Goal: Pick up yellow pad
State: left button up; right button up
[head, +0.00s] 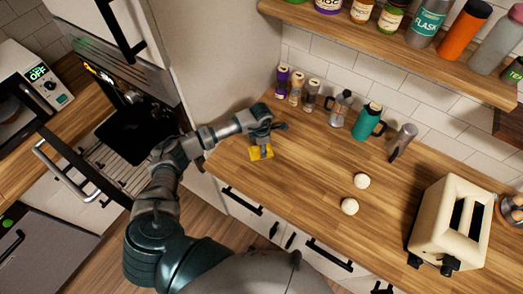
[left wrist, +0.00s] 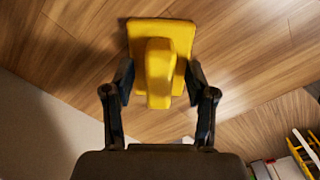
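The yellow pad (head: 257,155) lies on the wooden counter near its left front corner. In the left wrist view, the yellow pad (left wrist: 183,38) has a flat base and a raised yellow grip pointing towards my gripper. My left gripper (head: 268,143) is above the pad. In the left wrist view, the fingers of my left gripper (left wrist: 160,84) are spread on either side of the raised grip, with a gap on both sides. It holds nothing. My right gripper is not in view.
Spice jars (head: 296,88), a moka pot (head: 341,107), a teal jug (head: 368,121) and a grey grinder (head: 403,141) stand along the wall. A shelf (head: 400,45) overhangs the back.

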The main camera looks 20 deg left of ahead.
pick_arm(q)
jog(key=shift+a, duration=0.15)
grip_shut()
